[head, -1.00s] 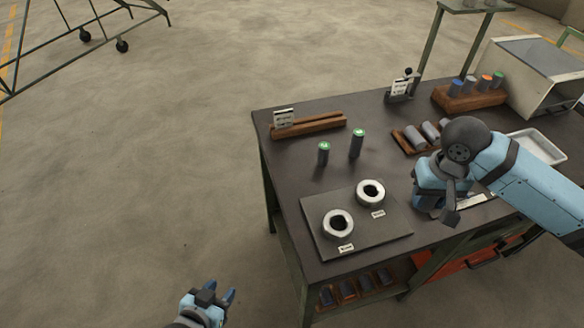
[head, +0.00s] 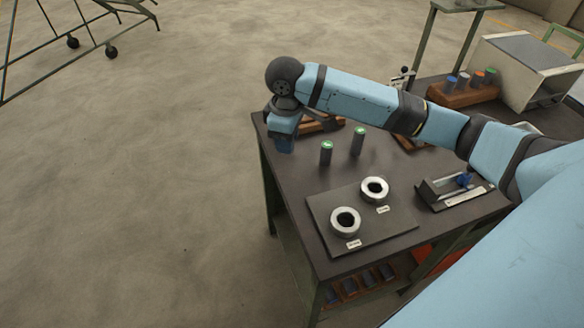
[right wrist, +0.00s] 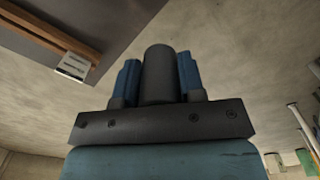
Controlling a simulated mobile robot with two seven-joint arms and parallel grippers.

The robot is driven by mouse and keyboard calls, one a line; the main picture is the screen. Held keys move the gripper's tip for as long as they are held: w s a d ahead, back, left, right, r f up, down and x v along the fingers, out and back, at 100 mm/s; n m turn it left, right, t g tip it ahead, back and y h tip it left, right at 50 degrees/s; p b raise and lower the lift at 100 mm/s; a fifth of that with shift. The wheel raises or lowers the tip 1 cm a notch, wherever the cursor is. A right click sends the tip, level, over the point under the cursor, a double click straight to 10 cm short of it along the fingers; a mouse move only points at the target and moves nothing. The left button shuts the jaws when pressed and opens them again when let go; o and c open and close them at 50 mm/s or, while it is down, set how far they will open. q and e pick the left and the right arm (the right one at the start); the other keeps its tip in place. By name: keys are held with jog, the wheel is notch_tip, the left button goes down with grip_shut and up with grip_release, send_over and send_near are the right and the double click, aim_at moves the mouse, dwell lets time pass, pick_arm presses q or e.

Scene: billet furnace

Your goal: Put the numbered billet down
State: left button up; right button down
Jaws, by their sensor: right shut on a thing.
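My right gripper (head: 284,147) is at the far left corner of the bench (head: 300,185) in the head view, pointing down. In the right wrist view its two blue fingers (right wrist: 158,75) are shut on a plain dark grey cylindrical billet (right wrist: 158,70). No number shows on the visible side. In the head view the billet is hidden by the gripper. A wooden rack (head: 325,125) lies beside the gripper, partly covered by my arm. In the right wrist view the rack (right wrist: 50,32) and its white label card (right wrist: 73,66) are at the upper left. My left gripper is out of view.
Two green-topped dark cylinders (head: 326,153) (head: 358,141) stand close by. A plate (head: 330,195) with two metal rings (head: 345,221) (head: 375,189) lies nearer. A fixture (head: 452,190) sits to the right. A wooden block (head: 465,95) with several coloured-top cylinders and a white box (head: 525,65) are behind.

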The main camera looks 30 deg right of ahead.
jog(key=w+d+r+n, duration=0.3)
jog(key=w+d+n, duration=0.35)
jog(key=n, duration=0.45)
jog(key=p, duration=0.1)
send_near(299, 169)
notch_tip(299, 169, down, 6)
jog(key=shift+w+d+f, duration=0.1)
jog(key=shift+d+f, duration=0.05)
jog(key=c, duration=0.7)
grip_release()
jog(key=shift+f, duration=0.15)
notch_tip(299, 169, up, 12)
jog(key=shift+r, duration=0.2)
jog(key=shift+f, duration=0.1)
